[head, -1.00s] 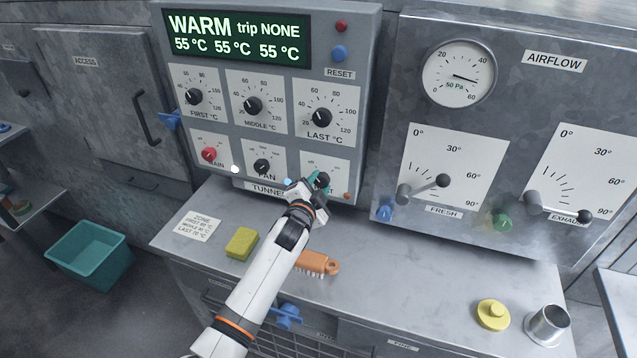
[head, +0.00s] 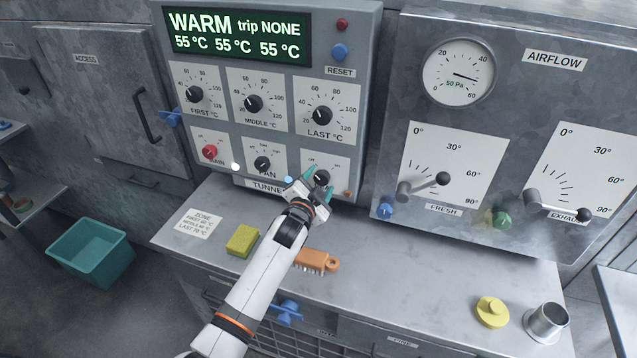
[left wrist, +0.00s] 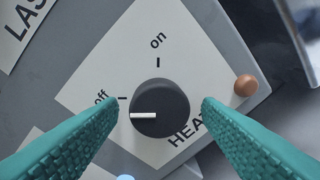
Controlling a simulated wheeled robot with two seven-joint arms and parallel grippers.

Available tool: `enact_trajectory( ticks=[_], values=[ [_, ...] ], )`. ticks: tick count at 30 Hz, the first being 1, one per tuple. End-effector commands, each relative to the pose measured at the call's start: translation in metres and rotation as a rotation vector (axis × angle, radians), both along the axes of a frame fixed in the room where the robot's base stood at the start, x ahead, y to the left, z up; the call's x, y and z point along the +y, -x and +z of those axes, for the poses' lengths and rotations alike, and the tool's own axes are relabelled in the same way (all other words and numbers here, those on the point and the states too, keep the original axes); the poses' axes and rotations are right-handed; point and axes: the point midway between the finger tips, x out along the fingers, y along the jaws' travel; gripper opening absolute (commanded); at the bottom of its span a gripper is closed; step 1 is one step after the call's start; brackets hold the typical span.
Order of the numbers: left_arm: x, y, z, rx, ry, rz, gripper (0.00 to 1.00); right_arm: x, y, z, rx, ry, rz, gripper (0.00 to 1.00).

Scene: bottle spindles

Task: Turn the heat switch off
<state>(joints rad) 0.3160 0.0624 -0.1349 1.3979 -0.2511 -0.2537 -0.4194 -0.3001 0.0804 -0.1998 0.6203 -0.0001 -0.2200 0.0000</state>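The heat switch is a round dark knob (head: 321,177) at the lower right of the control panel. In the left wrist view the knob (left wrist: 165,105) shows large, with its white pointer line toward the "off" mark and away from "on". My left gripper (head: 319,183) is in front of the knob, with its teal fingers spread. In the left wrist view the open fingers (left wrist: 160,112) show on either side of the knob, with gaps between them and it. Part of the HEAT label is hidden by the knob and right finger. My right gripper is not in view.
A copper-coloured lamp (left wrist: 245,85) sits beside the heat switch. The fan knob (head: 263,164) and red main knob (head: 210,152) are to its left. A yellow sponge (head: 242,241) and an orange brush (head: 317,261) lie on the counter below. The display (head: 238,37) reads WARM.

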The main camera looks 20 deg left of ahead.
Motion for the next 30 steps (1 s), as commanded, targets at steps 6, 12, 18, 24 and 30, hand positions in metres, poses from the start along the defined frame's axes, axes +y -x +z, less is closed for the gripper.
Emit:
enact_trajectory(
  ticks=[6, 12, 18, 24, 30],
  values=[
    [0.000, 0.000, 0.001, -0.002, -0.001, -0.001, 0.59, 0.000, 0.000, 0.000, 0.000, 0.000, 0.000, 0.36],
    [0.000, 0.008, 0.001, -0.002, -0.002, -0.001, 0.59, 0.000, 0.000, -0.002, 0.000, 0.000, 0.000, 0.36],
    [0.001, 0.040, 0.002, -0.001, -0.002, -0.002, 0.59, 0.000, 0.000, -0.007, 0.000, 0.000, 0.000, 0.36],
    [0.003, 0.080, 0.006, -0.001, -0.001, -0.001, 0.59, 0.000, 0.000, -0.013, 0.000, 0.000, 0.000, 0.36],
    [0.004, 0.109, 0.010, -0.001, -0.001, -0.001, 0.59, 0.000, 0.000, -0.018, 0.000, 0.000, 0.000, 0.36]
  ],
)
